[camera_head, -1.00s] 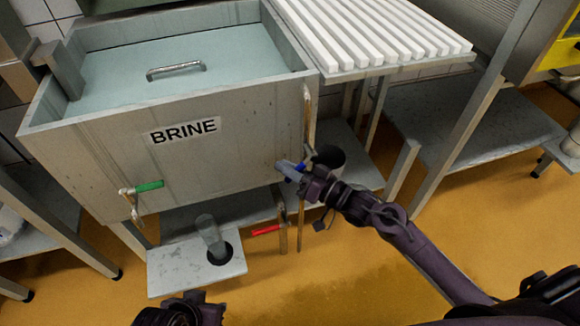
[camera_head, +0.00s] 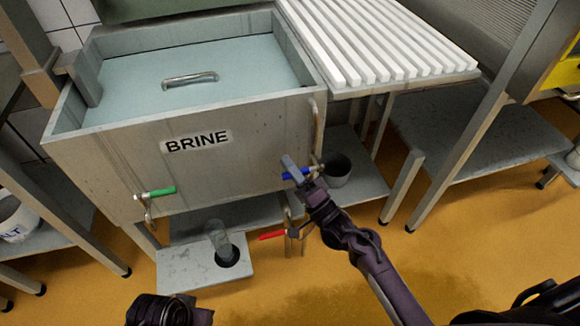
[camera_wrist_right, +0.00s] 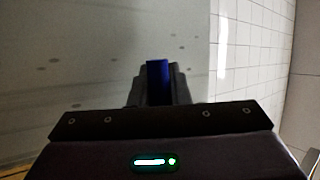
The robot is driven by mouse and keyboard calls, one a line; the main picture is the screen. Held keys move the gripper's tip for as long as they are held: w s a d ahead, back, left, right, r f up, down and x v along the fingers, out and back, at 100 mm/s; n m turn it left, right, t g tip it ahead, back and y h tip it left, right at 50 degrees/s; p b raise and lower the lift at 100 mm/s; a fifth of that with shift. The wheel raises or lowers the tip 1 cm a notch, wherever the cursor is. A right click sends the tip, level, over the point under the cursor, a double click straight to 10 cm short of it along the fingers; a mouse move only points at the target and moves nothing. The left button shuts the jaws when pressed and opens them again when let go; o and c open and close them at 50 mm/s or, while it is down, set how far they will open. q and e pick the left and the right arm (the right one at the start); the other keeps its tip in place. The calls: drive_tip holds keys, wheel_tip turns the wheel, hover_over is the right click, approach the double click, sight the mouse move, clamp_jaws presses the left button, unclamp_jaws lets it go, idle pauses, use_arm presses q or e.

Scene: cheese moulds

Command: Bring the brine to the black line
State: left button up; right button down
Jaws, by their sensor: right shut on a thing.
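The grey metal tank labelled BRINE (camera_head: 250,130) holds a pale blue surface (camera_head: 130,85) with a metal handle (camera_head: 189,80) on it. A blue valve lever (camera_head: 303,173) is at the tank's lower right front. My right gripper (camera_head: 293,170) is shut on this lever; in the right wrist view the blue lever (camera_wrist_right: 158,80) shows between its fingers. A green lever (camera_head: 160,191) is at the lower left front and a red lever (camera_head: 272,235) hangs below the tank. I cannot make out a black line. Part of my left arm shows at the bottom edge, without its fingers.
A grey pot (camera_head: 337,168) stands on a low shelf behind my right gripper. A white slatted rack (camera_head: 375,45) adjoins the tank. The ochre floor in front is open.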

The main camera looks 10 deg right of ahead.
drive_tip(key=shift+d+r+m+t+h, duration=0.1)
drive_tip(key=shift+r+m+t+h, duration=0.2)
drive_tip(key=shift+m+t+h, duration=0.3)
drive_tip(key=c, duration=1.4)
unclamp_jaws()
drive_tip(key=shift+o, duration=0.2)
drive_tip(key=shift+f, duration=0.1)
drive_tip(key=v, duration=0.7)
drive_tip(key=shift+s+d, duration=0.2)
drive_tip(key=shift+s, duration=0.1)
